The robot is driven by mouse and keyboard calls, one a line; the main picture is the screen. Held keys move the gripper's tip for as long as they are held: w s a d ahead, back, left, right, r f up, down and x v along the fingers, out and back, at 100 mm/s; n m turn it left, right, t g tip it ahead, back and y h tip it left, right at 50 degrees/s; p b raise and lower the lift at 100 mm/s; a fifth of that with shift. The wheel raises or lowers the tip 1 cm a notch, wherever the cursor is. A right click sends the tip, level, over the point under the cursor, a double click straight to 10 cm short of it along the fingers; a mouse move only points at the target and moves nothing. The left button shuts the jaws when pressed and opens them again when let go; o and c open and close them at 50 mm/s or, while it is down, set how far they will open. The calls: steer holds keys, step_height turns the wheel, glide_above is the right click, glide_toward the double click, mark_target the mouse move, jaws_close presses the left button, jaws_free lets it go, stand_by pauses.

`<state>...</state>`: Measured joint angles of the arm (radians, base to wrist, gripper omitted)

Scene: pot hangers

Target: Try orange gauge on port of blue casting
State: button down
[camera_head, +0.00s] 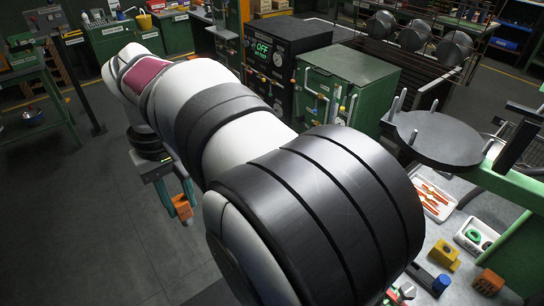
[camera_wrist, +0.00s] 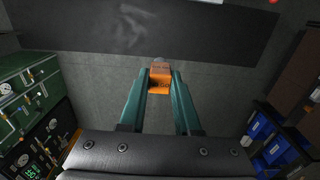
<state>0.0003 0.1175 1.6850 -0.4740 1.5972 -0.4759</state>
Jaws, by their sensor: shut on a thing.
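My gripper (camera_wrist: 160,76) is shut on the orange gauge (camera_wrist: 160,84), a small block with dark lettering that seems to read "GO", held between the teal fingertips. In the head view the gripper (camera_head: 184,192) hangs over the open floor at the left, with the orange gauge (camera_head: 181,207) at its tips, far from the workbench.
A yellow casting (camera_head: 444,255) and an orange block (camera_head: 488,282) lie near the blue casting. A white tray with green rings (camera_head: 477,234) and a tray of orange-handled tools (camera_head: 433,200) stand behind. A round dark plate with pegs (camera_head: 440,138) overhangs the bench's back.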

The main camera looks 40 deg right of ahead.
steer(key=shift+r, duration=3.2)
